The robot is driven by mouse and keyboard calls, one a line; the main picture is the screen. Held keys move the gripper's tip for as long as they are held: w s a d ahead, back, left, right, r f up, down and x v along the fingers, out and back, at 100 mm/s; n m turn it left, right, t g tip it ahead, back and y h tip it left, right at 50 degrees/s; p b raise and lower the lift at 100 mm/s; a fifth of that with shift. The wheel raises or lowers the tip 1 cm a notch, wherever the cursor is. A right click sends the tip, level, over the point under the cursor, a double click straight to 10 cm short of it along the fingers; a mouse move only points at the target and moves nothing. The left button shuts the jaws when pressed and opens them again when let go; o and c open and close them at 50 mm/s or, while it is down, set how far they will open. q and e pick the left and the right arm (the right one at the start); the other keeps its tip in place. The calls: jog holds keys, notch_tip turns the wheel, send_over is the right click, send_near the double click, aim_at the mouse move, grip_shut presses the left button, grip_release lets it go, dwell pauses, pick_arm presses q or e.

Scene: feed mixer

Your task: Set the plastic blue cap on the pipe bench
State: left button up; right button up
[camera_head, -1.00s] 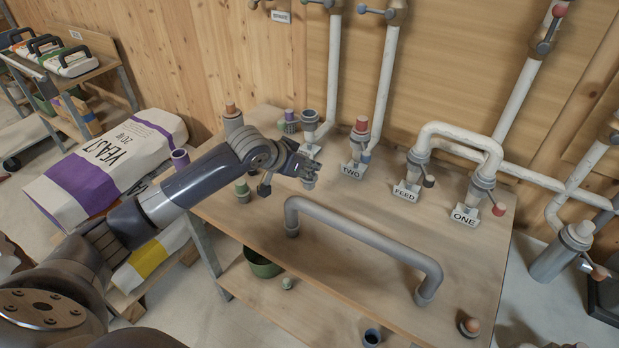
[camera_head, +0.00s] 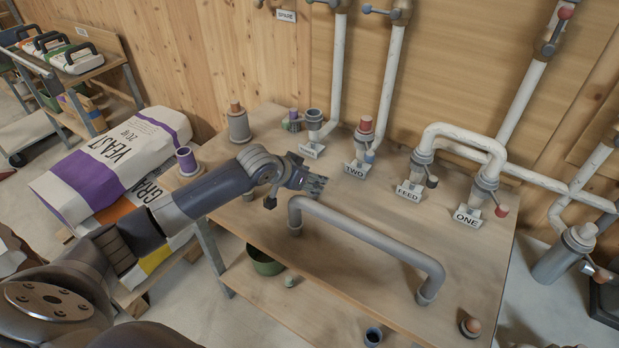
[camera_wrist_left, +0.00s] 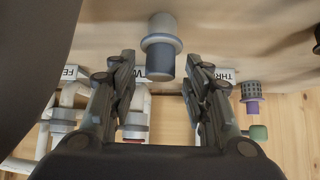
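The blue cap, with a dark blue end, a pale grey collar and a grey end, shows in the left wrist view (camera_wrist_left: 161,62) between my left fingers. Gaps show on both sides of its blue end. Its grey end is towards the bench top; I cannot tell if it touches. In the head view the gripper hides the cap. My right gripper is out of view.
The raised grey pipe (camera_head: 370,236) crosses the bench front. Ports labelled TWO (camera_head: 356,169), FEED (camera_head: 409,190) and ONE (camera_head: 467,216) line the back. An orange-topped piece (camera_head: 238,122) and a purple-topped piece (camera_head: 187,161) stand at left. The bench's front right is mostly clear.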

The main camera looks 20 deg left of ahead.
pick_arm(q)
jog(key=shift+r, duration=0.25)
jog(key=b+v, duration=0.1)
jog(key=v, duration=1.1)
jog(key=shift+f, duration=0.1)
